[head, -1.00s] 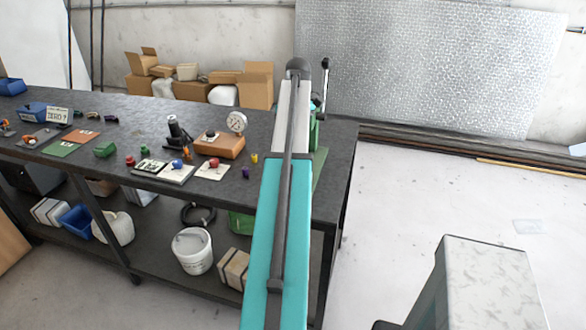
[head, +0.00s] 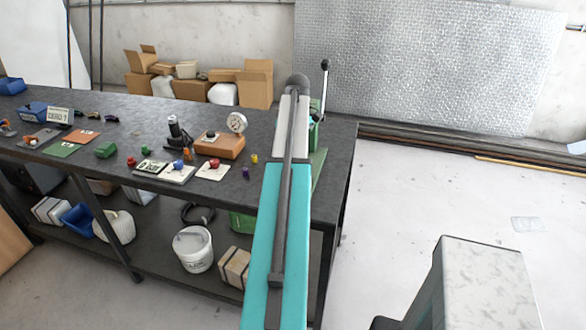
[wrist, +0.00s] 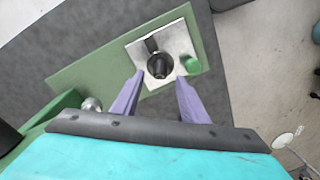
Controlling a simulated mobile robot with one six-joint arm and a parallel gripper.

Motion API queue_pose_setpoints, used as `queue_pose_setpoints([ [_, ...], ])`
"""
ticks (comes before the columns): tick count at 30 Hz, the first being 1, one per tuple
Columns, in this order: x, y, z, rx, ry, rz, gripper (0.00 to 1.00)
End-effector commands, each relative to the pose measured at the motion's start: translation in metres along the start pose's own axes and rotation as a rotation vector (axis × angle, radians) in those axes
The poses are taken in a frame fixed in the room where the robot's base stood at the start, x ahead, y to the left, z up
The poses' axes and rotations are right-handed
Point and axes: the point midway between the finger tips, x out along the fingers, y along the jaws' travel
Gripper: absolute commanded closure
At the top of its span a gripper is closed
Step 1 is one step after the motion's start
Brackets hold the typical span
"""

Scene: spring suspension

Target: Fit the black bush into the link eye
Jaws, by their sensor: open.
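My gripper (wrist: 160,78) shows in the wrist view as two purple fingers, apart with nothing clasped between them. A black round piece with a dark hollow centre (wrist: 160,66), which looks like the bush, lies just beyond and between the fingertips. It sits on a pale metal plate (wrist: 177,42); I cannot tell whether it is inside an eye. A dark bar runs from it toward the plate's far left corner. A short green cylinder (wrist: 192,65) stands on the plate's right side. In the head view, my arm hides the gripper and the bush.
The plate lies on a green base (wrist: 85,72) on the dark bench (head: 130,110). A metal ball (wrist: 92,104) is left of my fingers. A black-knobbed lever (head: 324,85) rises beside my arm. Coloured knobs and a dial gauge (head: 237,122) stand left. Open floor lies right.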

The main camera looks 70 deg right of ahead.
Motion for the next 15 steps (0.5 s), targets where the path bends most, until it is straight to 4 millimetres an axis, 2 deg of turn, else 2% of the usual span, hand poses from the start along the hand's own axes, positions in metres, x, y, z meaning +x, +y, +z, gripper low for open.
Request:
queue_pose_setpoints([
  [7,0.020,-0.001,0.001,-0.001,-0.001,0.000,0.60],
  [15,0.025,-0.001,0.000,-0.001,0.001,0.001,0.60],
])
